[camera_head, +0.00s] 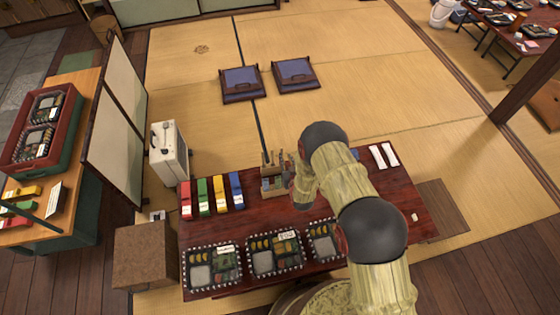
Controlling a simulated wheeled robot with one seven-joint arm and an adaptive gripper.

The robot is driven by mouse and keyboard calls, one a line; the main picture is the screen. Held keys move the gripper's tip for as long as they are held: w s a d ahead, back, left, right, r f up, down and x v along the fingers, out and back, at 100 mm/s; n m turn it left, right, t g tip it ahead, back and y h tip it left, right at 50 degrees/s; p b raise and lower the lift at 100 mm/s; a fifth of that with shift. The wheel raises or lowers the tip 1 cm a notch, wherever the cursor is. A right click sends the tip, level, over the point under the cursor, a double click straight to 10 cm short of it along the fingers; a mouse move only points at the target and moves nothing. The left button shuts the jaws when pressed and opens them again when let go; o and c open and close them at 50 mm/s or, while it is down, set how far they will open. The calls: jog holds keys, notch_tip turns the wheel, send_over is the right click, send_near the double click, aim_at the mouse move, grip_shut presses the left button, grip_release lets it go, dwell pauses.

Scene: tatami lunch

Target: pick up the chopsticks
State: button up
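No loose pair of chopsticks can be made out with certainty. A wooden caddy (272,183) with small upright items stands on the dark red low table (215,232), just left of my arm. Its contents are too small to name. Red (186,199), green (203,196), yellow (220,194) and blue (236,190) long slim items with pale labels lie side by side at the table's left; I cannot tell if they are chopstick cases. My arm reaches over the table from the lower right. Its fingers do not show clearly, and the arm hides part of the table.
Bento boxes (212,268) line the table's near edge. Two white rolls (383,156) lie at its far right, with a small white piece (415,217) nearer. A white case (168,153), brown box (145,254) and folding screen (117,120) stand left. Tatami beyond is mostly clear.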

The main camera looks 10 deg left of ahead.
aim_at(282, 151)
jog(key=b+x, duration=0.3)
jog(key=x, duration=0.4)
jog(key=shift+a+f+b, duration=0.15)
jog(key=shift+a+b, duration=0.1)
jog(key=shift+b, duration=0.05)
jog(key=shift+w, duration=0.15)
jog(key=c, duration=0.4)
grip_shut()
